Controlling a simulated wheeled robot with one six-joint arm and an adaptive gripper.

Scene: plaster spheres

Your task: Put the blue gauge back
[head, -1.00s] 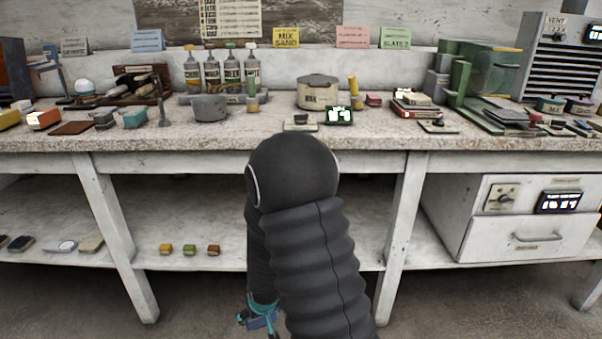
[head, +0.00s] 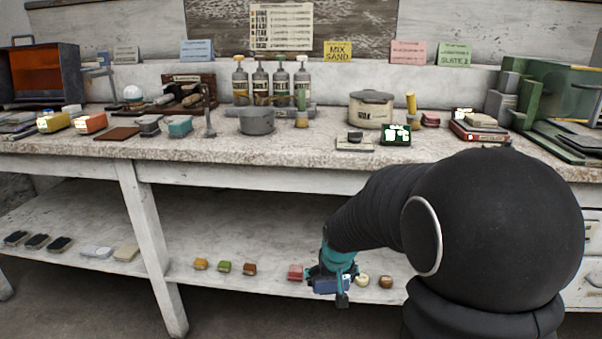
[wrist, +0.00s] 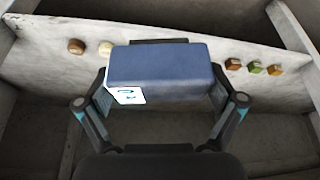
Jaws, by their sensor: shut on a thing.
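My gripper (head: 334,276) is shut on the blue gauge (head: 328,285), a block with rounded edges, and holds it at the front of the lower shelf (head: 220,295). In the wrist view the blue gauge (wrist: 165,68) lies crosswise between the two fingers of my gripper (wrist: 161,92), with a white marked label at its lower left. Other small blocks stand in a row on the shelf: orange (head: 201,264), green (head: 224,267), brown (head: 250,269), red (head: 295,272), cream (head: 362,281) and another brown (head: 385,282). My gripper hides the shelf between red and cream.
The bench top (head: 290,150) above is crowded with bottles, a pot (head: 371,108) and a grey bowl (head: 257,121). A bench leg (head: 150,245) stands left of the row. Dark flat items (head: 37,241) lie further left on the shelf.

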